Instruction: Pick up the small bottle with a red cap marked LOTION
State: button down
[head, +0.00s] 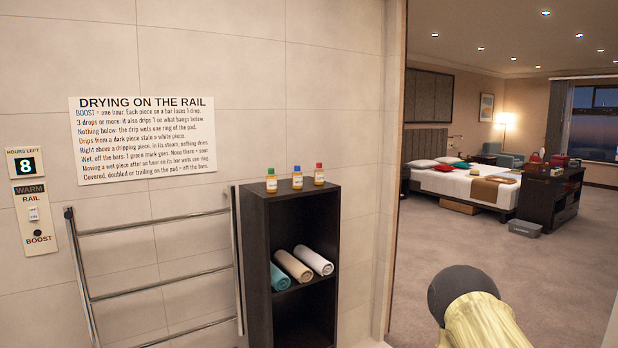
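A small bottle with a red cap (319,175) stands upright on top of a dark shelf unit (262,235), at the right end of a row. Its label is too small to read. Beside it stand a similar bottle with a blue cap (297,178) in the middle and one with a green cap (271,181) at the left. The three bottles are apart from one another. My gripper is not in view.
Rolled teal, beige and white towels (316,262) lie inside the shelf unit. A metal rail (155,226) stands at its left, against the tiled wall. A doorway edge (396,150) is at the right; beyond it lie open carpet (420,260) and a bed (460,188).

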aim_at(319, 173)
jog(key=z, duration=1.2)
jog(key=i, duration=2.1)
jog(key=u, duration=1.7)
